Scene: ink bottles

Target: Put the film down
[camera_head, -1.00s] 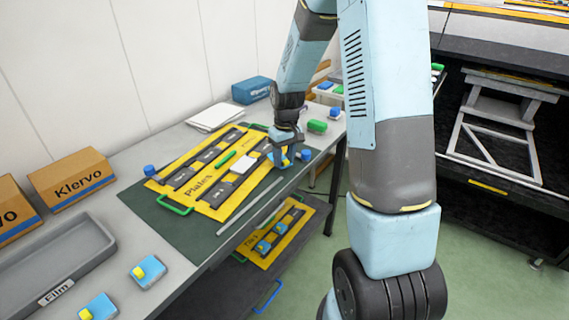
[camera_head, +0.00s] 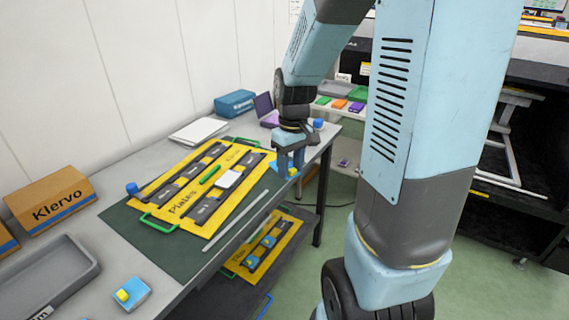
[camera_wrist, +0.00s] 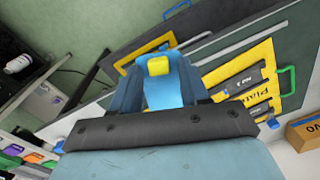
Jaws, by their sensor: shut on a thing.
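My gripper (camera_head: 290,160) points down and is shut on a film (camera_wrist: 163,92), a flat blue square with a yellow knob. In the head view the film (camera_head: 283,171) shows only in part, below the fingers at the right edge of the table. I cannot tell whether it touches the table. In the wrist view its yellow knob (camera_wrist: 158,66) shows beyond the fingers. Another film (camera_head: 131,293) lies on the table at the front left. The grey tray (camera_head: 85,270) is cut off by the frame's left edge.
A yellow board marked Plates (camera_head: 182,207) with dark strips lies on a green mat (camera_head: 190,250). A white block (camera_head: 228,179) and a green bar (camera_head: 210,174) lie on it. A lower shelf holds another yellow board (camera_head: 240,265). A Klervo box (camera_head: 50,200) stands left.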

